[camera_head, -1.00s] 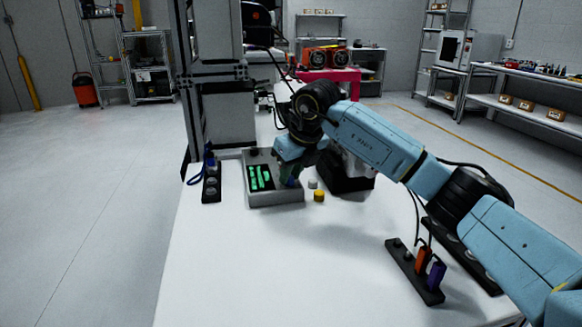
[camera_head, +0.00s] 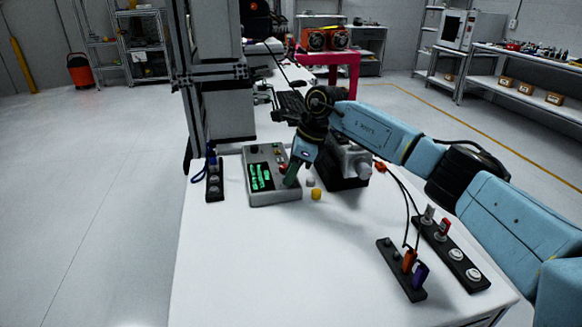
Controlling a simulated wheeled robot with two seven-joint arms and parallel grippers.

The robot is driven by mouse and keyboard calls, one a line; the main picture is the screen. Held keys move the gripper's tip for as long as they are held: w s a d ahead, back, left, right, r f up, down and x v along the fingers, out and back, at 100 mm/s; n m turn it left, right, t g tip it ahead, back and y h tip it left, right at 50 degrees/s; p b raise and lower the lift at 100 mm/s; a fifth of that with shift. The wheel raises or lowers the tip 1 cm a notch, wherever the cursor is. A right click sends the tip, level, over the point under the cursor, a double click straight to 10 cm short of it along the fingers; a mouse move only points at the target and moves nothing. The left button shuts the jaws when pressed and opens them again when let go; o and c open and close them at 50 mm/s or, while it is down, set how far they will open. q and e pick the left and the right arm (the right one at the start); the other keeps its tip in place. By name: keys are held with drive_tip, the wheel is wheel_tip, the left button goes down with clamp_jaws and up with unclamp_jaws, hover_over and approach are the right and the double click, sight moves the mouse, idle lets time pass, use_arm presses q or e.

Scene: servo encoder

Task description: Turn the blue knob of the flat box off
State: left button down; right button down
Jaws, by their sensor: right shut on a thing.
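The flat box (camera_head: 272,198) is a grey case with a dark screen (camera_head: 261,177) of green text, lying near the back left of the white table. My right gripper (camera_head: 290,180) points down at the right part of its top face, with greenish fingertips there. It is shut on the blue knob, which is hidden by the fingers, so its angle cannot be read. A red button (camera_head: 283,167) shows just behind the fingers. My left gripper is not in view.
A yellow cap (camera_head: 316,194) and a grey cap (camera_head: 310,181) stand right of the box. A dark machine (camera_head: 345,168) stands behind them. A black strip (camera_head: 214,180) is at left; strips with plugs (camera_head: 402,270) lie front right. The table's middle front is clear.

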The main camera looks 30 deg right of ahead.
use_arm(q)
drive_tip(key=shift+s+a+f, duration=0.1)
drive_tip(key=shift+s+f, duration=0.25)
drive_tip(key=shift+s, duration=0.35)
use_arm(e)
drive_tip(key=shift+n, duration=0.6)
drive_tip(key=c, duration=1.2)
unclamp_jaws()
drive_tip(key=shift+c, duration=0.2)
drive_tip(key=shift+r, duration=0.1)
drive_tip(key=shift+d+r, duration=0.15)
drive_tip(key=shift+r, duration=0.15)
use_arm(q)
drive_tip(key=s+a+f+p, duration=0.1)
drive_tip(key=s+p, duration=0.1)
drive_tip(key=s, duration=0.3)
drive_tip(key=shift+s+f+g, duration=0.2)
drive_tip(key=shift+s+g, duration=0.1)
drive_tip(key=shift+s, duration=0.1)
use_arm(e)
drive_tip(key=v, duration=1.2)
drive_tip(key=shift+w+d+r, duration=0.15)
drive_tip(key=shift+d+r, duration=0.05)
drive_tip(key=shift+r, duration=0.05)
